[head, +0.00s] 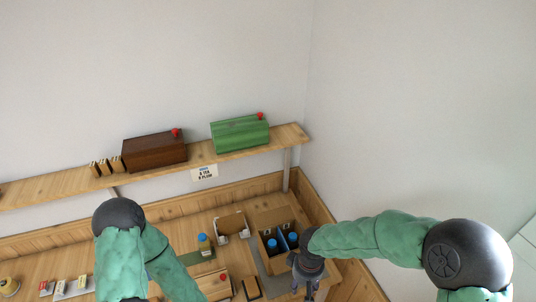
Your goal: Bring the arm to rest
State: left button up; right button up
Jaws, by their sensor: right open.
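My right arm reaches in from the right in green padding. Its gripper (309,294) points down at the bottom of the head view, just right of and in front of a box holding blue-capped jars (271,243). The fingers are small and partly cut off by the lower edge, with nothing visible between them. My left arm (122,258) comes in at the lower left, and its gripper is out of view below the frame.
A wooden shelf (80,181) on the wall carries a brown box (154,151) and a green box (239,133). On the wooden bench stand an open carton (232,226), a blue-capped jar (204,243) and small packets (72,287). A wooden rim borders the bench's right side.

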pick_arm(q)
notch_tip(320, 180, down, 26)
jog(key=b, duration=2.5)
jog(key=shift+w, duration=0.35)
pick_arm(e)
jog(key=s+f+m+y, duration=0.1)
jog(key=s+f+m, duration=0.3)
jog(key=f, duration=1.7)
jog(key=s+a+f+m+y, duration=0.1)
jog(key=s+f+m+y, duration=0.1)
jog(key=f, duration=2)
jog(key=s+m, duration=0.1)
jog(key=s, duration=0.1)
jog(key=shift+s+f+m+t+y, duration=0.2)
jog(key=shift+s+m+t+y, duration=0.1)
jog(key=shift+m, duration=0.1)
